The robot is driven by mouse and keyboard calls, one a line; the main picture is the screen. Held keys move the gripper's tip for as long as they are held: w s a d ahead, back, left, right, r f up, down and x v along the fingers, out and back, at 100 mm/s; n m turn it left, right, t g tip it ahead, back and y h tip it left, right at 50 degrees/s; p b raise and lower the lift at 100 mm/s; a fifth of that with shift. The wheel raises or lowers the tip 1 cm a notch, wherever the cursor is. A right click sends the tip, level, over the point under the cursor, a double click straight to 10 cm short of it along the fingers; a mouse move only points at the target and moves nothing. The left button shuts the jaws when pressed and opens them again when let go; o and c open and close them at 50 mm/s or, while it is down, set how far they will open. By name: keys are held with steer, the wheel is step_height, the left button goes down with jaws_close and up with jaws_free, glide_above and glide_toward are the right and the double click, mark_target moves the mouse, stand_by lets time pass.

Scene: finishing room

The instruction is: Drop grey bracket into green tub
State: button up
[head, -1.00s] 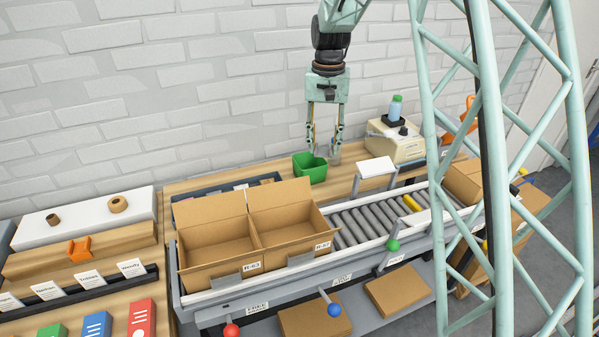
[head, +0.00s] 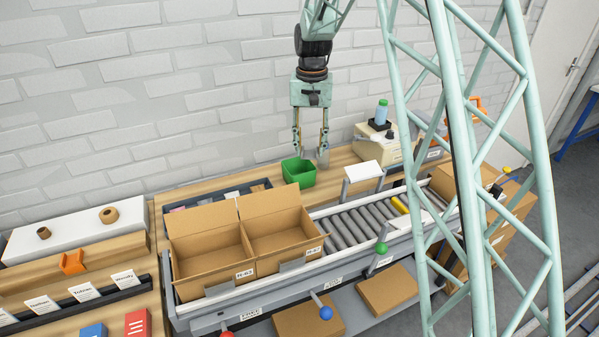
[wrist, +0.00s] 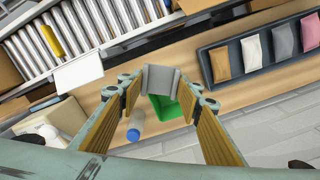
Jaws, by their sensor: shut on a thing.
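My gripper (head: 311,155) hangs over the wooden bench by the wall, with its fingers pointing down. In the wrist view it is shut on the grey bracket (wrist: 160,80), held between the fingertips. In the head view the bracket shows only as a small grey patch between the fingers. The open green tub (head: 299,172) stands on the bench just below and slightly left of the fingertips. In the wrist view the tub (wrist: 165,108) is partly hidden behind the bracket and a finger. The gap between bracket and tub is hard to judge.
Open cardboard boxes (head: 210,258) and a roller conveyor (head: 352,228) lie in front of the bench. A cream machine (head: 381,148) stands to the right. A dark tray with sachets (wrist: 265,55) and a bluish cylinder (wrist: 135,128) flank the tub in the wrist view.

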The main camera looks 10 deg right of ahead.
steer(key=w+p, duration=0.9)
steer(key=p, duration=0.6)
steer(key=shift+r+n, duration=0.3)
steer(key=shift+n, duration=0.1)
steer(key=shift+f, duration=0.25)
steer(key=shift+w+f+b, duration=0.1)
steer(key=shift+f+b, duration=0.6)
steer(key=shift+f, duration=2.1)
steer(key=o, duration=0.8)
steer(key=shift+o, duration=0.2)
